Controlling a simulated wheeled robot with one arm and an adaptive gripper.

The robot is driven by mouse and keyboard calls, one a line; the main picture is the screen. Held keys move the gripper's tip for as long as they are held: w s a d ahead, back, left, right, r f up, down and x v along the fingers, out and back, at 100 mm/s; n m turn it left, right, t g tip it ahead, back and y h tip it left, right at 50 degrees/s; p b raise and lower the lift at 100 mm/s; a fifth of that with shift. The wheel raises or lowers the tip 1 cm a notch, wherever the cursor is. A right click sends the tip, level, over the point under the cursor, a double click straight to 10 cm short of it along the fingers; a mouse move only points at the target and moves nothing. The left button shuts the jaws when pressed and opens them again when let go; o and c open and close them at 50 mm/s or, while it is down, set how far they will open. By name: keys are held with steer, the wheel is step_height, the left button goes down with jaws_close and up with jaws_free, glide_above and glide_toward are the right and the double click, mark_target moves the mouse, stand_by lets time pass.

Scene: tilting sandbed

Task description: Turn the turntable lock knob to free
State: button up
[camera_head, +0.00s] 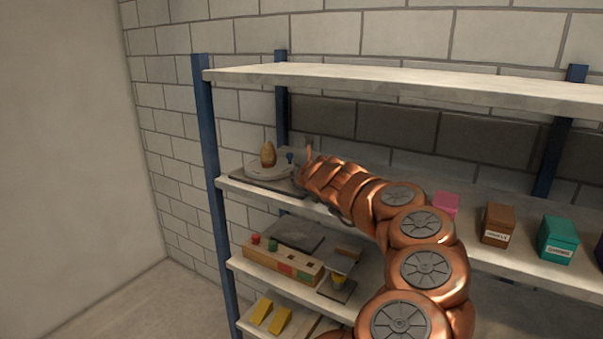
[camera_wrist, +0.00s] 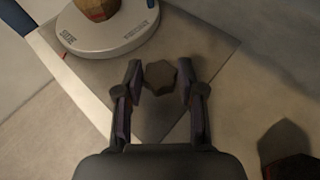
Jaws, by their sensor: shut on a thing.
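The turntable is a round pale disc (camera_head: 262,174) on a flat grey base plate at the left end of the middle shelf. The lock knob (camera_wrist: 160,77) is a dark brown, many-sided knob on the plate beside the disc. My gripper (camera_wrist: 159,82) has one finger on each side of the knob and is shut on it. In the head view my copper arm hides the knob.
A brown egg-shaped thing (camera_head: 268,155) stands on the disc, and a small blue part (camera_head: 290,158) is beside it. Pink (camera_head: 446,204), brown (camera_head: 497,224) and teal (camera_head: 557,239) boxes stand to the right. A blue post (camera_head: 207,140) edges the shelf.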

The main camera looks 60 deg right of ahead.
steer(key=shift+n+t+y+p, duration=0.3)
steer(key=shift+n+p, duration=0.05)
steer(key=shift+n, duration=0.05)
stand_by(0.4)
steer(key=o, duration=1.1)
steer(key=shift+o, duration=0.2)
steer(key=shift+v, duration=6.05)
steer(key=shift+d, duration=0.1)
